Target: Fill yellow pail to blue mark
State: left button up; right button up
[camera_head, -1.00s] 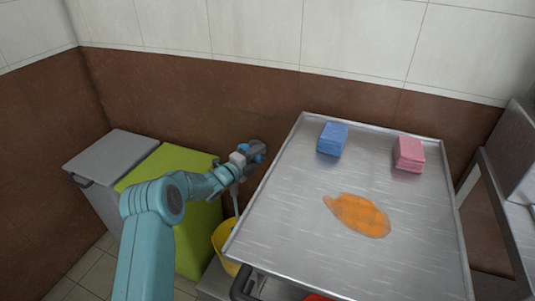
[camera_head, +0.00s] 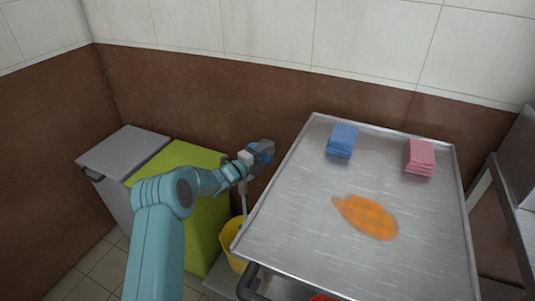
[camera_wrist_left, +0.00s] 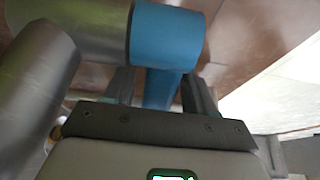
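The yellow pail (camera_head: 231,238) stands low beside the green box, partly hidden by the steel cart top. I cannot see a blue mark or the level inside it. A thin pale vertical strip (camera_head: 243,200) comes down above the pail; I cannot tell whether it is spout or water. My left gripper (camera_head: 264,152) is at the tap above the pail. In the left wrist view the metal tap (camera_wrist_left: 95,40) has a blue collar and a blue lever (camera_wrist_left: 160,90). The lever lies between my two spread fingers, with narrow gaps beside it. My right gripper is out of view.
The steel cart top (camera_head: 300,215) holds blue cloths (camera_head: 342,140), pink cloths (camera_head: 419,158) and an orange spill (camera_head: 366,217). A green box (camera_head: 195,225) and a grey-lidded bin (camera_head: 122,150) stand at the left. A brown and white wall is behind.

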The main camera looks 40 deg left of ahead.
pick_arm(q)
jog(key=p+v, duration=0.2)
jog(key=v, duration=1.4)
jog(key=shift+s, duration=0.2)
